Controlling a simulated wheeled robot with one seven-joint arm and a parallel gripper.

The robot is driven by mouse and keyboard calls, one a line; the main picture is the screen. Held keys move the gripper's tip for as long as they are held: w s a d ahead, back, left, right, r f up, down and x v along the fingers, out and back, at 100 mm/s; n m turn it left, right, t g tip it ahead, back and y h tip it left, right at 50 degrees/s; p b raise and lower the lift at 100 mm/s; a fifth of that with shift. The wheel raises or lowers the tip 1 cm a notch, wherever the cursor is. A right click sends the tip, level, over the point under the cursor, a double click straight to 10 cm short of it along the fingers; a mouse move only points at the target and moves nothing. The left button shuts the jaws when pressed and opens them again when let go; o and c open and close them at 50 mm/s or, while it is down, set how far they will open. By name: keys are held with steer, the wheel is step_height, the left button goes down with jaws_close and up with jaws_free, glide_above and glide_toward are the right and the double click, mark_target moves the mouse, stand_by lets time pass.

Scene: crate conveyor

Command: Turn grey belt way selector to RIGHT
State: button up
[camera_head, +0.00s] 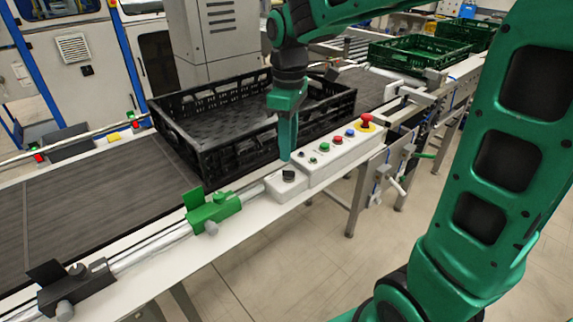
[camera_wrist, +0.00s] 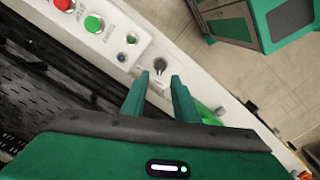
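The way selector is a small dark grey knob (camera_head: 289,175) on a white control box (camera_head: 283,190) at the front edge of the conveyor. It also shows in the wrist view (camera_wrist: 160,64), just beyond my fingertips and centred between them. My gripper (camera_head: 286,157) points down just above the knob. In the wrist view my gripper (camera_wrist: 160,77) has its two green fingers apart, with an empty gap between them. I cannot tell which way the knob points; its label is too small to read.
A longer panel beside the selector carries a red emergency button (camera_head: 367,121) and several coloured buttons. A black crate (camera_head: 185,150) stands on the belt (camera_head: 75,200) behind my gripper. A green sensor bracket (camera_head: 212,210) sits on the rail to the left. Green crates (camera_head: 420,55) stand further back.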

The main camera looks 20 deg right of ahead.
mark_target(288, 171)
steer(key=shift+f, duration=3.15)
jaws_close()
